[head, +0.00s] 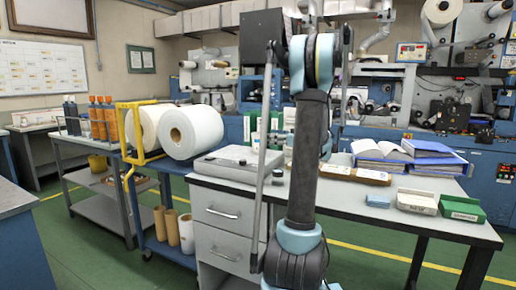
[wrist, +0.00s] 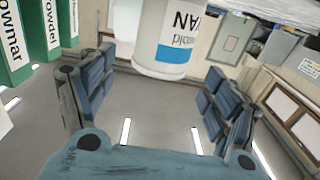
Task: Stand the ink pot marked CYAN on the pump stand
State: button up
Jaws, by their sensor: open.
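In the wrist view the white ink pot (wrist: 168,45) with a blue band shows the inverted letters "YAN"; the rest of its label is cut off or turned away. It stands beyond and between the fingers of my gripper (wrist: 160,68), which are spread apart with a gap on both sides of the pot. The picture appears upside down, with ceiling lights low in it. In the head view my arm fills the middle, and it hides my gripper and the pot. I cannot make out the pump stand for certain in either view.
Green-and-white cartons (wrist: 42,28) stand close beside the gripper in the wrist view. In the head view the desk (head: 345,207) carries a grey flat device (head: 229,162), open binders (head: 385,152), a green tray (head: 461,208) and a white tray (head: 417,201). A trolley with large white rolls (head: 191,132) stands left.

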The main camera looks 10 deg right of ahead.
aim_at(259, 136)
jog(key=shift+f+x, duration=0.1)
jog(key=shift+x, duration=1.55)
jog(key=shift+f+x, duration=0.15)
jog(key=shift+x, duration=1.5)
jog(key=c, duration=1.6)
